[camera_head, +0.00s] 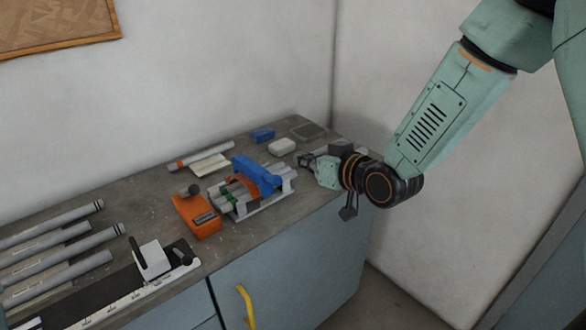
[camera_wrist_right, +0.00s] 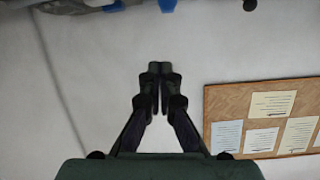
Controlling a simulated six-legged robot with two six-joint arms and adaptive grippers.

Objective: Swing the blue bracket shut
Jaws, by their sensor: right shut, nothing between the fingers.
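The blue bracket (camera_head: 258,176) is on the pale metal jig (camera_head: 263,206) on the bench. It slants across the jig above grey tubes with green and orange parts. I cannot tell exactly how far it stands open. My right gripper (camera_head: 304,160) is just right of the bracket, apart from it in the picture, its fingers pointing left. In the right wrist view my right gripper (camera_wrist_right: 153,74) is shut with nothing between its fingertips. Blurred blue and grey parts (camera_wrist_right: 132,5) show at that view's top edge. My left gripper is not in view.
An orange tool (camera_head: 196,214) stands left of the jig. Behind it lie a blue block (camera_head: 263,135), a white block (camera_head: 282,146) and a tube with orange (camera_head: 201,155). Several grey tubes (camera_head: 55,240) and a white-edged rail fixture (camera_head: 152,259) fill the left bench.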

